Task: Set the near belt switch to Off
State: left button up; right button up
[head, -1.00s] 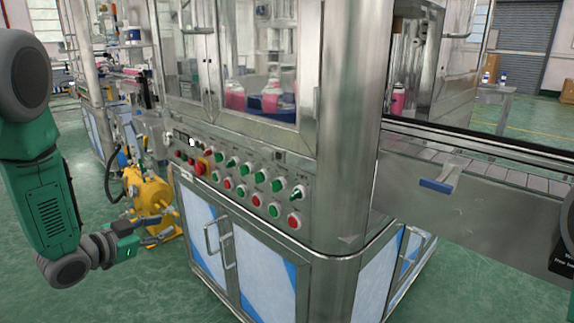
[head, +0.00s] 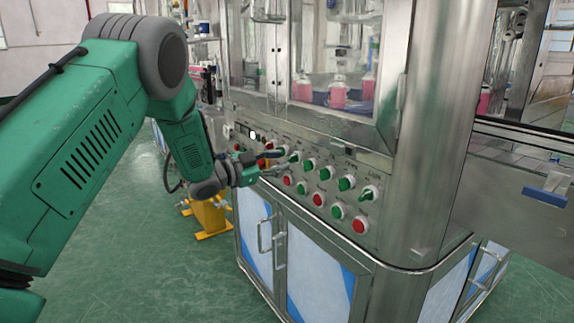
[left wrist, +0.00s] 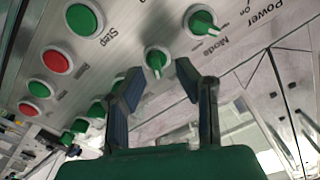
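The control panel (head: 328,192) on the machine's front carries rows of green and red buttons and green turn switches. Which switch is the near belt one cannot be read. My left gripper (head: 277,162) is in front of the panel's left part. In the left wrist view, my left gripper (left wrist: 158,78) has its two dark fingers spread apart and empty. A small green turn switch (left wrist: 157,61) shows between and just beyond the fingertips; contact cannot be told. Another green turn switch (left wrist: 203,22) sits by the words "Mode" and "Power". My right gripper is out of view.
Metal cabinet doors with handles (head: 272,237) are below the panel. Glass doors (head: 335,65) enclose pink bottles above it. A round metal column (head: 440,120) stands to the right, with a conveyor (head: 510,150) beyond.

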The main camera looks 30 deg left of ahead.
aim_at(290, 158)
pick_arm(q)
jog(key=shift+w+d+r, duration=0.15)
jog(key=shift+w+d, duration=0.75)
jog(key=shift+w, duration=0.2)
jog(key=shift+d+r, duration=0.15)
jog(key=shift+d, duration=0.2)
jog(key=shift+a, duration=0.2)
jog(key=c, duration=0.4)
jog(key=shift+a+f, duration=0.2)
jog(key=shift+a, duration=0.1)
grip_shut()
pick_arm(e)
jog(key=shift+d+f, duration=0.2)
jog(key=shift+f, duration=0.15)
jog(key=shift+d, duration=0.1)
